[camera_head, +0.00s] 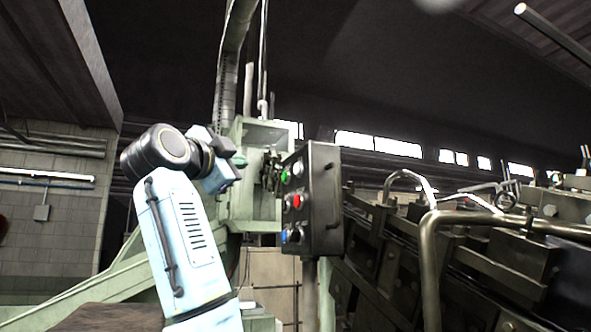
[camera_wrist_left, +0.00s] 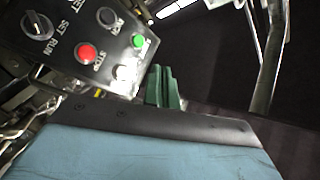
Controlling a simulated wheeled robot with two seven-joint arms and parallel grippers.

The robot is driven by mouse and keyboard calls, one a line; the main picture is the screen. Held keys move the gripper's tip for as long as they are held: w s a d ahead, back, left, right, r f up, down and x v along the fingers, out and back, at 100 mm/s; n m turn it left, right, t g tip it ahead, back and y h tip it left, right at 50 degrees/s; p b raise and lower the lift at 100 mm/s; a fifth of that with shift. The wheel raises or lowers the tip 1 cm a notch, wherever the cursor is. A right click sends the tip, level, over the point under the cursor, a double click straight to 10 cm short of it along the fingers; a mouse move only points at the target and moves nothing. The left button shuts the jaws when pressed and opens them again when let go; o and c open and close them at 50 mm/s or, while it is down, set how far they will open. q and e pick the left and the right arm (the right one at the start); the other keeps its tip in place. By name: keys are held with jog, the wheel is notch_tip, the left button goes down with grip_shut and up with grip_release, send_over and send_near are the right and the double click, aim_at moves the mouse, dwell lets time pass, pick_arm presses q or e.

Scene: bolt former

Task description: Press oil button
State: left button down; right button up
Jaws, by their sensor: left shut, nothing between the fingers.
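The dark control box (camera_head: 325,180) stands on a post in the middle of the head view. Its panel has a green button (camera_head: 285,177), a pale button (camera_head: 298,168), a red button (camera_head: 297,201) and a blue part low down. The left wrist view shows the panel tilted, with the green button (camera_wrist_left: 138,41), a white button (camera_wrist_left: 122,73), the red button (camera_wrist_left: 87,53) marked STOP, and two knobs. I cannot read which button is oil. My left gripper (camera_head: 238,165) is shut and empty, left of the panel and apart from it; its green fingers (camera_wrist_left: 163,88) show near the white button.
A green machine frame (camera_head: 255,205) stands behind my left gripper. A bent metal rail (camera_head: 430,240) and heavy machinery fill the right side. A SET/RUN knob (camera_wrist_left: 37,25) is on the panel. Open space shows right of the fingers in the wrist view.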

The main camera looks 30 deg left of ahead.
aim_at(298, 169)
pick_arm(q)
jog(key=w+d+p, duration=0.3)
jog(key=w+d, duration=0.2)
jog(key=w, duration=0.1)
jog(key=shift+w+d, duration=0.35)
dwell(2.0)
jog(key=shift+w+d, duration=0.3)
jog(key=shift+w+d+p, duration=0.25)
jog(key=shift+w+p, duration=0.05)
jog(key=shift+w, duration=0.05)
dwell(0.8)
jog(key=shift+s, duration=0.1)
jog(key=shift+s+a+b, duration=0.4)
jog(key=shift+s+a, duration=0.15)
jog(key=shift+s, duration=0.1)
